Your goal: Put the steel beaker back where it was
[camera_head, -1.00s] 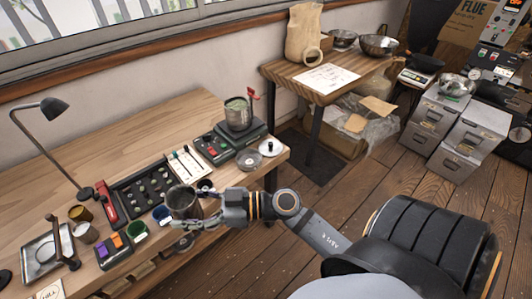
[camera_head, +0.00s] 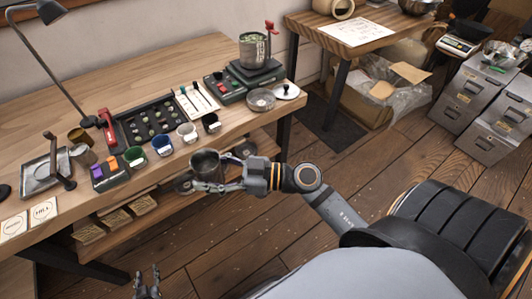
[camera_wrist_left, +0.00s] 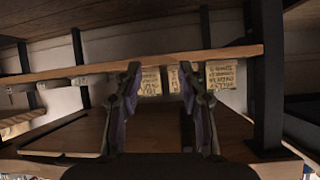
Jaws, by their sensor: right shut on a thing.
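The steel beaker (camera_head: 206,162) is a grey open-topped cup, held upright just off the front edge of the workbench (camera_head: 160,75). My right gripper (camera_head: 222,182) is shut on it from the right side. My left gripper (camera_head: 148,287) is low at the bottom of the head view, in front of the bench and away from the beaker. In the left wrist view its two fingers (camera_wrist_left: 157,108) are apart with nothing between them, facing a shelf with paper tags. The beaker's underside is partly hidden by the right fingers.
A lower shelf (camera_head: 150,216) runs underneath.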

